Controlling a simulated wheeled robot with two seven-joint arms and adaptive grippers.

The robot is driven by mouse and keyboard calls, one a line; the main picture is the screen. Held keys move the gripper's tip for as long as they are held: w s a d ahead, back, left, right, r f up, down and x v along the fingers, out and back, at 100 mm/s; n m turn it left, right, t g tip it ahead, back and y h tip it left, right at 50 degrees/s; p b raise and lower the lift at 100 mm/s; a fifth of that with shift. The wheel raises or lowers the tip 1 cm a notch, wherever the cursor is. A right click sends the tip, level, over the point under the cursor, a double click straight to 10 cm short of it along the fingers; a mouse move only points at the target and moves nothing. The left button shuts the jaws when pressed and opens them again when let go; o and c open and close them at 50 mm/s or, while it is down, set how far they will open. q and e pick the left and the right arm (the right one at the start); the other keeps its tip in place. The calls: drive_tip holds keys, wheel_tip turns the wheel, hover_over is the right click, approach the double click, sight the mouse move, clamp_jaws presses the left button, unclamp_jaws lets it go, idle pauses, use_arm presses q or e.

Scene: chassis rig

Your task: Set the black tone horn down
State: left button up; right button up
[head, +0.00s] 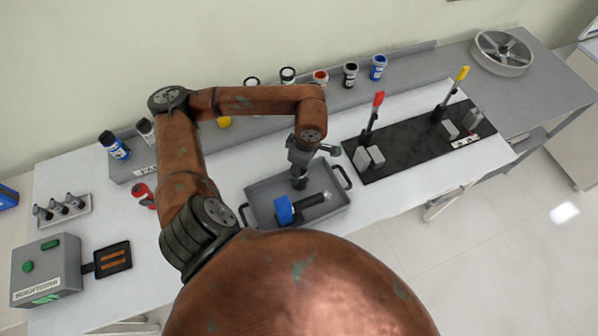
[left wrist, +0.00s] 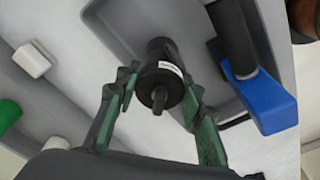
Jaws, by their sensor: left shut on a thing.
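The black tone horn (left wrist: 160,75) is a short black cylinder with a white label and a small knob at its near end. My left gripper (left wrist: 152,98) is shut on it, with green-padded fingers on both sides. In the head view my left gripper (head: 299,168) points down over the back part of a grey tray (head: 262,190), and the horn (head: 299,183) shows dark below the fingers. I cannot tell whether the horn touches the tray floor. My right gripper is not in view.
A blue-and-black tool (head: 284,210) lies in the tray, in front of the horn. The tray has black handles. A black mat (head: 410,140) with upright red and yellow levers lies to the right. A grey tester box (head: 45,270) stands at left; several bottles line the back shelf.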

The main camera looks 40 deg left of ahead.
use_arm(q)
drive_tip(key=shift+f, duration=0.85)
drive_tip(key=o, duration=1.4)
drive_tip(key=shift+o, duration=0.2)
drive_tip(key=r, duration=0.4)
drive_tip(key=d+r, duration=0.1)
drive_tip(key=r, duration=0.7)
drive_tip(key=shift+w+d, duration=0.15)
drive_tip(key=shift+d, duration=0.05)
